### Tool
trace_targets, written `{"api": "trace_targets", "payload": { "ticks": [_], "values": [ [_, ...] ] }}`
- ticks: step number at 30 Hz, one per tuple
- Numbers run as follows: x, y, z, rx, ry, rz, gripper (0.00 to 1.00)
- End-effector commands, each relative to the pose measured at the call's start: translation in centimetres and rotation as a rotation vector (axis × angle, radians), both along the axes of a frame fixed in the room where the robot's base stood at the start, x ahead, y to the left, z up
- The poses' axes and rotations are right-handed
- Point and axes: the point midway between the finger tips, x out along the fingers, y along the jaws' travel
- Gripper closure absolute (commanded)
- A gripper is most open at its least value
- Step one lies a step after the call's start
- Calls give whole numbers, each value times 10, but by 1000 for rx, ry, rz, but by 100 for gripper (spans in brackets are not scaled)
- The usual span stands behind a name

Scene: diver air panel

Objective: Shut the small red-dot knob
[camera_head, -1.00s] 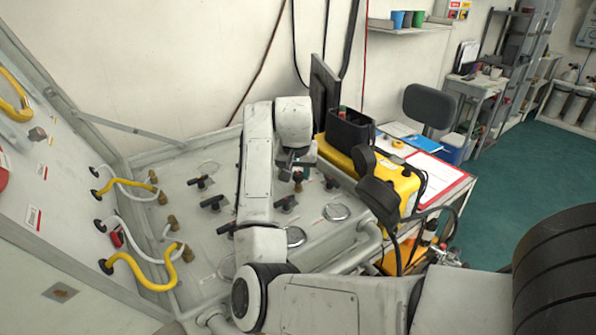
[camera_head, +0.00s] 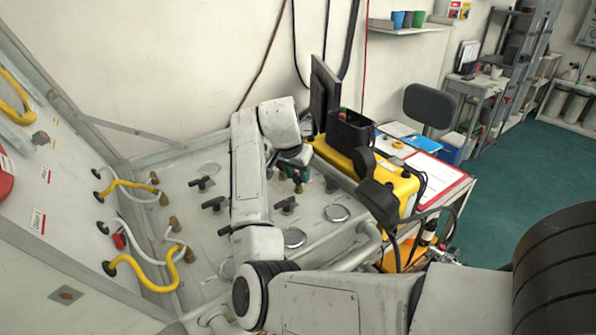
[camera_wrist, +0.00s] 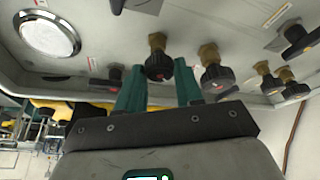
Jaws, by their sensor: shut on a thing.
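My gripper (camera_wrist: 160,66) has teal fingers on either side of a black round knob (camera_wrist: 158,68) on a brass stem in the wrist view. A small reddish mark shows on this knob. The fingers are shut on it, one to its left and one to its right. Another black knob on brass (camera_wrist: 216,76) with a red mark stands just right of the right finger. In the head view my gripper (camera_head: 294,170) is low over the grey panel (camera_head: 262,232), beside a brass fitting (camera_head: 298,186); the held knob is largely hidden there.
Black lever handles (camera_head: 213,204) and round gauges (camera_head: 336,213) are close by on the panel. Smaller knobs (camera_wrist: 296,90) are at the right in the wrist view. Yellow hoses (camera_head: 150,283) are at the left. A yellow case (camera_head: 400,180) stands right of the gripper.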

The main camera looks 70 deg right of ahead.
Motion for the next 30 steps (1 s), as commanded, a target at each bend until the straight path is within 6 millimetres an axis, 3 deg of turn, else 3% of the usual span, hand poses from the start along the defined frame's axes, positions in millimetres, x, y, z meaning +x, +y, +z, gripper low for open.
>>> {"api": "trace_targets", "payload": {
  "ticks": [18, 30],
  "values": [
    [4, -2, 0, -1, -1, -574, 95],
    [5, -3, 0, -2, -3, -822, 95]
  ]
}}
